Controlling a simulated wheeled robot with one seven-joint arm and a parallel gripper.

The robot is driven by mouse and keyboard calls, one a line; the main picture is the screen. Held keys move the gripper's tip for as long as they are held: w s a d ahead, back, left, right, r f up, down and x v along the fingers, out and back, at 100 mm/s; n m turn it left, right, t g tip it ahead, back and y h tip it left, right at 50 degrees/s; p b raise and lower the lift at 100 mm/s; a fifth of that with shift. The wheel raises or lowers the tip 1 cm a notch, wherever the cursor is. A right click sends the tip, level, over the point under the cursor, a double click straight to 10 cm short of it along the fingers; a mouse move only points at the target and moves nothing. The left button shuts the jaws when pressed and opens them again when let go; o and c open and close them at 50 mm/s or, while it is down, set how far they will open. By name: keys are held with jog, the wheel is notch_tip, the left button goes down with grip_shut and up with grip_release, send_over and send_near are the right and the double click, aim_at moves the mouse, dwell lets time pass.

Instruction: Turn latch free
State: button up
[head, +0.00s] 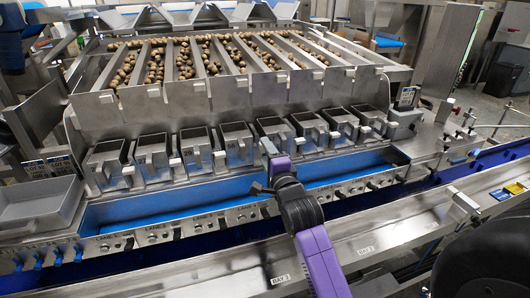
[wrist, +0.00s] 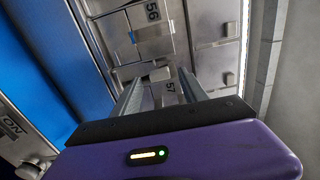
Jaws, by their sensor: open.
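My gripper (head: 268,148) reaches over the blue trough to the front of the bucket row, near the middle. In the wrist view its two fingers (wrist: 160,78) stand apart, pointing at metal bucket fronts marked 56 and 57. A small metal fitting (wrist: 159,74), possibly a latch, shows near the fingertips, between the two numbered fronts. I cannot tell whether the fingers touch it or which way it is turned. No object is clearly held. In the head view, my arm hides part of the bucket fronts there.
Metal buckets (head: 196,148) line up below chutes of small round brown produce (head: 160,65). The blue trough (head: 150,208) runs beneath them, with knobs along its front panel (head: 150,238). A grey tray (head: 40,205) sits at left. A steel ledge (head: 385,235) crosses in front.

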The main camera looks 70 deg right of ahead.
jog(key=b+v, duration=0.1)
jog(key=v, duration=0.5)
jog(key=shift+s, duration=0.15)
dwell(0.4)
jog(key=s+a+f+n+t+y, duration=0.1)
jog(key=a+n+t+y, duration=0.15)
jog(key=a+n, duration=0.7)
jog(key=s+a+f+n+t+y, duration=0.1)
jog(key=s+a+n+t+y, duration=0.15)
jog(key=a+n, duration=0.7)
jog(key=s+a+f+n+g+y, duration=0.1)
jog(key=s+a+f+n+y, duration=0.2)
jog(key=s+a, duration=0.4)
jog(key=s+a+f+n+y, duration=0.4)
jog(key=s+a+n+y, duration=0.1)
jog(key=a, duration=0.6)
jog(key=shift+s+f+n+g+y, duration=0.3)
jog(key=shift+s+n+g+y, duration=0.15)
jog(key=shift+s, duration=0.4)
